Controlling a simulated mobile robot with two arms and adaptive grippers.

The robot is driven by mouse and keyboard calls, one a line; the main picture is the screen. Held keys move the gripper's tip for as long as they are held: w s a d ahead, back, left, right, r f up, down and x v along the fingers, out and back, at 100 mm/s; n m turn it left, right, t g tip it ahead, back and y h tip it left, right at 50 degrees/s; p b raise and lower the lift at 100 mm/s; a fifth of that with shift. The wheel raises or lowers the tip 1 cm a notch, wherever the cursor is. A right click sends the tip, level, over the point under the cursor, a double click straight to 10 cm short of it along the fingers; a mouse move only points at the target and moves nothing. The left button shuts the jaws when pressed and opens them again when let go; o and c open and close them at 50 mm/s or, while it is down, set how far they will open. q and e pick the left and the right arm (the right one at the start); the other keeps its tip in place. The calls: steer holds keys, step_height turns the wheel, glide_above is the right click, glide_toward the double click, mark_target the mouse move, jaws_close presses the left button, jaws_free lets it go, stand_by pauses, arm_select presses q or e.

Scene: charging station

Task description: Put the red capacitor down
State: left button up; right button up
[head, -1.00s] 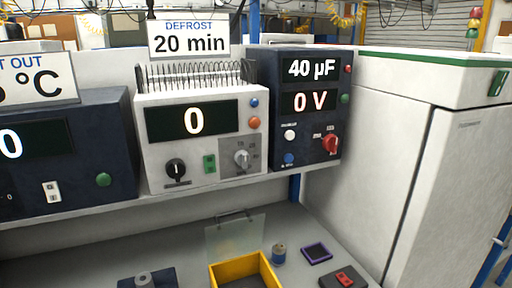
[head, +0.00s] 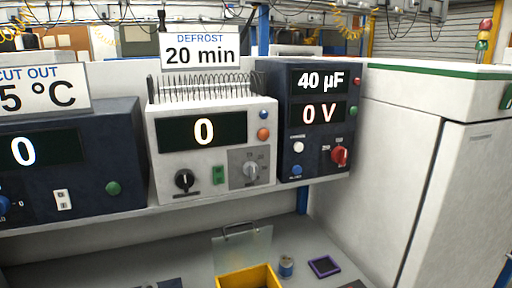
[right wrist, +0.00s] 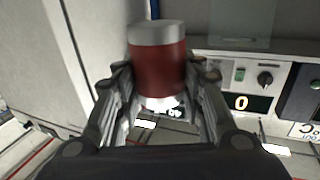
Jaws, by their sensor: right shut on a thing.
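The red capacitor (right wrist: 160,72), a red cylinder with a grey end, shows in the right wrist view. My right gripper (right wrist: 166,78) is shut on it, with a finger on each side. The head view shows neither gripper nor the red capacitor. My left gripper is in neither view. What lies directly under the capacitor cannot be told.
On the bench (head: 80,268) stand a yellow bin (head: 250,278), a small blue cylinder (head: 286,267) and a purple-rimmed dark pad (head: 324,266). A shelf above holds a 40 µF, 0 V unit (head: 310,130) and a white unit (head: 213,150). A white cabinet (head: 430,180) stands right.

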stand_by(0.7)
steer(key=shift+w+f, duration=0.15)
steer(key=shift+f, duration=0.05)
steer(key=w+d+f+h, duration=0.1)
steer(key=w+d+f, duration=0.1)
steer(key=f, duration=0.3)
steer(key=w+d+f+m+h, duration=0.1)
steer(key=w+f, duration=0.2)
steer(key=f, duration=0.2)
steer(key=shift+w+d, duration=0.25)
steer(key=shift+d, duration=0.15)
steer(key=shift+a, duration=0.1)
